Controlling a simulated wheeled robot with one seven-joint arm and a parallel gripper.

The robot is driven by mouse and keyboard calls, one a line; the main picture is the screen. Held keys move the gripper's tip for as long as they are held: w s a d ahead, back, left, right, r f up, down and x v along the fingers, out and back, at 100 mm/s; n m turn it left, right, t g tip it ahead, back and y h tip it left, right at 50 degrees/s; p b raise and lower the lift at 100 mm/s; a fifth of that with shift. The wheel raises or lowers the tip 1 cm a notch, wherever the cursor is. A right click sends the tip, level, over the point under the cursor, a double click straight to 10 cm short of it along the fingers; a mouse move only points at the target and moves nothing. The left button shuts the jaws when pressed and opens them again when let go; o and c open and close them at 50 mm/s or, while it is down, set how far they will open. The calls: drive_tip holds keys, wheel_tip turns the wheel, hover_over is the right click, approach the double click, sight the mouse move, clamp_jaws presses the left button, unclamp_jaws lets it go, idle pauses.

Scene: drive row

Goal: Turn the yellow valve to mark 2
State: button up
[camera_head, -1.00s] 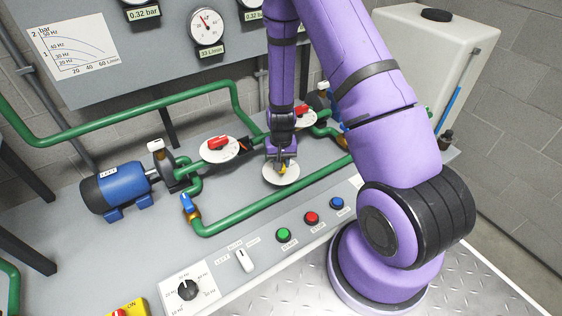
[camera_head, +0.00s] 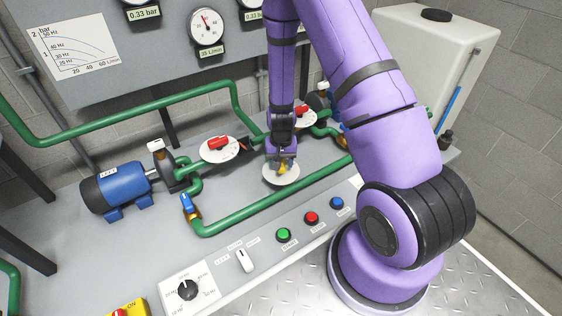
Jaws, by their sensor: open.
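The yellow valve (camera_head: 282,169) sits on a round white dial plate (camera_head: 281,178) in the middle of the bench, on the green piping. Only a small part of its yellow handle shows. My gripper (camera_head: 281,164) points down right over the valve, with its fingers open around or just above the handle. I cannot tell whether the fingers touch it. The marks on the dial are too small and too covered to read.
Two red-handled valves stand close by, one at left (camera_head: 218,143) and one behind my gripper (camera_head: 304,113). A green pipe (camera_head: 260,205) runs in front. Green (camera_head: 284,235), red (camera_head: 311,218) and blue (camera_head: 337,203) buttons line the front panel. A blue pump motor (camera_head: 121,187) stands at left.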

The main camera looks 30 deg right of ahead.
wheel_tip(320, 180, up, 11)
idle(0.6)
idle(0.4)
drive_tip(key=s+a+r+n+t, duration=0.1)
drive_tip(key=s+a+r, duration=0.15)
drive_tip(key=r, duration=0.85)
drive_tip(key=s+a+r+n+t, duration=0.1)
drive_tip(key=s+a+r+n, duration=0.15)
drive_tip(key=r, duration=0.85)
drive_tip(key=s+r+n+t, duration=0.1)
drive_tip(key=s+r, duration=0.6)
drive_tip(key=s, duration=0.2)
drive_tip(key=s+a+r+n+t, duration=0.1)
drive_tip(key=s+r+t, duration=0.1)
drive_tip(key=s+r, duration=0.5)
drive_tip(key=s, duration=0.2)
drive_tip(key=shift+s+a+r, duration=0.25)
drive_tip(key=shift+s, duration=0.15)
drive_tip(key=shift+w+n, duration=0.15)
drive_tip(key=shift+n, duration=0.1)
